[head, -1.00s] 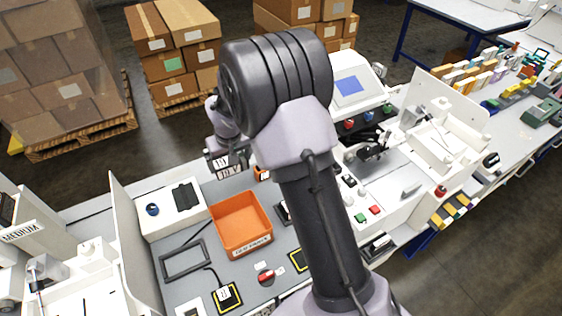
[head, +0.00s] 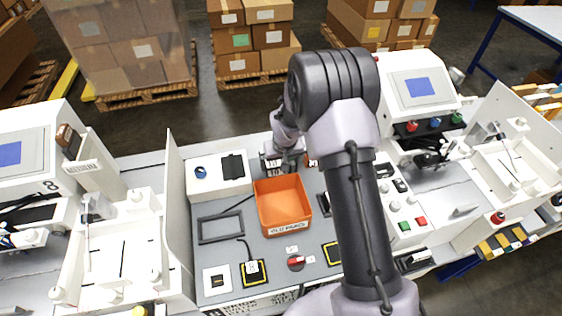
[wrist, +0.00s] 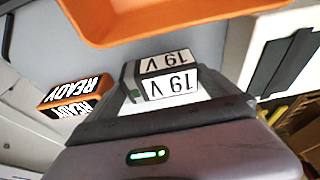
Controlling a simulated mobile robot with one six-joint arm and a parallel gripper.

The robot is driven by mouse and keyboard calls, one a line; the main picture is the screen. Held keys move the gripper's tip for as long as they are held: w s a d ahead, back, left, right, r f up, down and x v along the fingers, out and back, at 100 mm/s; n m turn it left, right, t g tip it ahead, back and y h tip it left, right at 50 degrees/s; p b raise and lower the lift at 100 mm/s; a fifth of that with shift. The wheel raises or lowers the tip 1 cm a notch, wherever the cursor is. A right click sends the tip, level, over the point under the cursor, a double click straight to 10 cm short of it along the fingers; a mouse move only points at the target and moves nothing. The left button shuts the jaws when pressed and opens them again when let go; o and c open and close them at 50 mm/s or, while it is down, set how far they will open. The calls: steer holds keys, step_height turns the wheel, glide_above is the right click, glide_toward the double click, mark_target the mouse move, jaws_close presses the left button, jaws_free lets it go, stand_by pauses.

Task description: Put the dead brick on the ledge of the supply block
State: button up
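My gripper (head: 283,158) is low over the back of the grey work panel, just behind the orange tray. A block with white "19 V" labels (wrist: 168,76) sits right at the gripper's end in the wrist view. No label reads "dead", so I cannot tell for sure which block is the dead brick or the supply block.
A white box (head: 220,178) with a blue knob and black piece stands left. A white partition (head: 178,200) and a button console (head: 398,225) flank the panel.

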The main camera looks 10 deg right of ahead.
steer(key=s+a+r+m+p, duration=0.1)
steer(key=s+r, duration=0.4)
steer(key=r, duration=0.7)
steer(key=s+r+p, duration=0.1)
steer(key=s+r, duration=0.3)
steer(key=r, duration=0.7)
steer(key=s+a+r+m+t+y, duration=0.1)
steer(key=s+r, duration=0.3)
steer(key=s, duration=0.8)
steer(key=s+a+r+m+t+y, duration=0.1)
steer(key=s+r, duration=0.4)
steer(key=s, duration=0.7)
steer(key=shift+s+a+r+m, duration=0.2)
steer(key=shift+a+r+m, duration=0.1)
steer(key=shift+a+m, duration=0.5)
steer(key=shift+f, duration=0.1)
